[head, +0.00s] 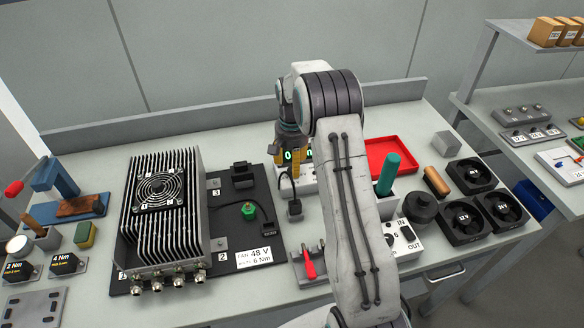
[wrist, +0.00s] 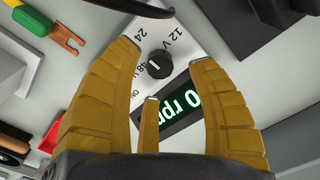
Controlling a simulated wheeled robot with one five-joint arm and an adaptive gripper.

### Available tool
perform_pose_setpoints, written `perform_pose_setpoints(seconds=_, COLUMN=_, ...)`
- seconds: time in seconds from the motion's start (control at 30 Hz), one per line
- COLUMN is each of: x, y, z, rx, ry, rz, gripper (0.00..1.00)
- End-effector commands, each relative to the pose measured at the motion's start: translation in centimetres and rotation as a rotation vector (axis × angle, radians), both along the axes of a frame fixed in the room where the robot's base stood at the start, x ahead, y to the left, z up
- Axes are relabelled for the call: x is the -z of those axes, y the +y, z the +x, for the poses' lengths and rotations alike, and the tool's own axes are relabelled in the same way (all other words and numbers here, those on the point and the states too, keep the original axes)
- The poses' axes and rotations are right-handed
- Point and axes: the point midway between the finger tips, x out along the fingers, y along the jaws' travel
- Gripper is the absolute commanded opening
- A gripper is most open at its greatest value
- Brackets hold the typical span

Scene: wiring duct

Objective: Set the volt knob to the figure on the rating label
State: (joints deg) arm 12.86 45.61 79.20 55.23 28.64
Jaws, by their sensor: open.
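The volt knob (wrist: 159,64) is small, black and round, on a pale box (wrist: 190,25) in the wrist view. The marks 24, 12 V, 48 V and ON surround it. A short white mark shows on the knob; which figure it points to is unclear. My gripper (wrist: 165,56) is open, its yellow fingers on either side of the knob without visible contact. A display (wrist: 180,106) reading 0 rpm is partly covered by a finger. In the head view my gripper (head: 293,160) hides the knob. The rating label (head: 256,256) reads FAN 48 V, BOLTS 6 Nm.
A finned housing with a fan (head: 160,195) stands on a black plate left of my arm. A red tray (head: 390,150), a holder with a green cylinder (head: 388,175) and several black fans (head: 470,175) lie to the right. A black cable (wrist: 120,6) crosses near the box.

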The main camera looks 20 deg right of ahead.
Motion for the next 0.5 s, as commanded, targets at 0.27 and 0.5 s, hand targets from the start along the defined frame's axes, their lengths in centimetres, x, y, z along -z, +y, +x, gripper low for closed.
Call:
perform_pose_setpoints(seconds=0.27, x=2.2, y=0.0, z=0.0, rx=-0.001, ry=0.000, rz=0.000, gripper=0.53)
perform_pose_setpoints(seconds=0.5, x=2.7, y=0.0, z=0.0, rx=-0.001, ry=0.000, rz=0.000, gripper=0.53)
